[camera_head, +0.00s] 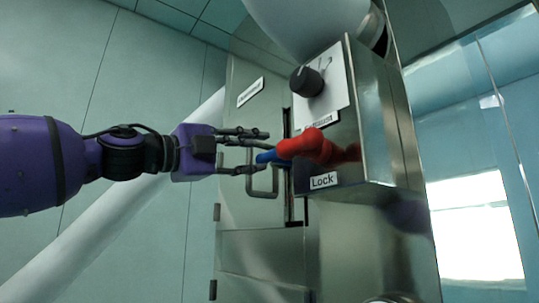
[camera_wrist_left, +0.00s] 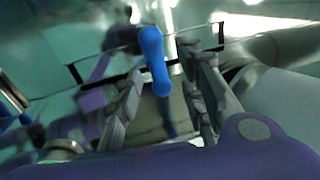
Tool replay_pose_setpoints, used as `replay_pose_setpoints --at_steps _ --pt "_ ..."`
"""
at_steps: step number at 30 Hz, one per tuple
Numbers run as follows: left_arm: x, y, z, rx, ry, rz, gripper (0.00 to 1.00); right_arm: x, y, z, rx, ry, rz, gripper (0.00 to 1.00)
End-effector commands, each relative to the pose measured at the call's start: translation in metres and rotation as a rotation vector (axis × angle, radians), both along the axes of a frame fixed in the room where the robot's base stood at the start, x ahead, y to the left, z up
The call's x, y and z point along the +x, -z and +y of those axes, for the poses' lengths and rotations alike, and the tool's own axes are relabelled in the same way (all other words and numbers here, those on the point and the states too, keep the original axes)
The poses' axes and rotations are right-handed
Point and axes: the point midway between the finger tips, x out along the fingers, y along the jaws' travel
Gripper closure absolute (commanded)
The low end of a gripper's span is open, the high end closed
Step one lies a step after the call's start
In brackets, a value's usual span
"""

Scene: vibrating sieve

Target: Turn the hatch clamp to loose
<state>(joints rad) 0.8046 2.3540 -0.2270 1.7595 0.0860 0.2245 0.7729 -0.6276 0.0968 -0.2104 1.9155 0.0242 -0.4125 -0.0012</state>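The clamp (camera_head: 308,146) has a red body with a blue end (camera_head: 268,156) pointing left, beside the steel box and above a "Lock" label (camera_head: 323,181). My left gripper (camera_head: 262,152) comes in from the left, fingers apart, its tips near the blue end. In the left wrist view the blue handle (camera_wrist_left: 154,62) shows between the fingers of my left gripper (camera_wrist_left: 160,68), with gaps on both sides. Whether either finger touches it I cannot tell. My right gripper is not in view.
The steel box (camera_head: 385,120) carries a black knob (camera_head: 306,81) above the clamp. A tall hatch door (camera_head: 240,205) with a bar handle (camera_head: 262,194) stands behind the gripper. A pale sloping tube (camera_head: 110,225) crosses at lower left. Clear panes stand at right.

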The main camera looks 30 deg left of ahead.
Motion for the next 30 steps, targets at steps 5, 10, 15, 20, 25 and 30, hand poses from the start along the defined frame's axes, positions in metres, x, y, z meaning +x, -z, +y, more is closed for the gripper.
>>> replay_pose_setpoints --at_steps 5,10,15,20,25,30 --pt "0.02 -0.001 -0.007 -0.002 0.0 0.006 0.64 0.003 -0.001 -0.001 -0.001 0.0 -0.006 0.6" --pt "0.032 -0.005 -0.012 0.0 -0.001 0.004 0.64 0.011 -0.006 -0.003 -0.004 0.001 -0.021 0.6" --pt "0.04 -0.007 -0.015 -0.001 -0.001 0.003 0.64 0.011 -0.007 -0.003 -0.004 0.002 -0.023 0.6" --pt "0.043 -0.007 -0.017 -0.001 0.0 0.003 0.64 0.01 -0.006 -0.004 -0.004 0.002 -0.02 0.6" --pt "0.042 -0.008 -0.017 -0.001 0.0 0.002 0.64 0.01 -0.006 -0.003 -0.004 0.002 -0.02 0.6" --pt "0.042 -0.008 -0.017 -0.001 0.0 0.002 0.76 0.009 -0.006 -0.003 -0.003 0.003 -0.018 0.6"
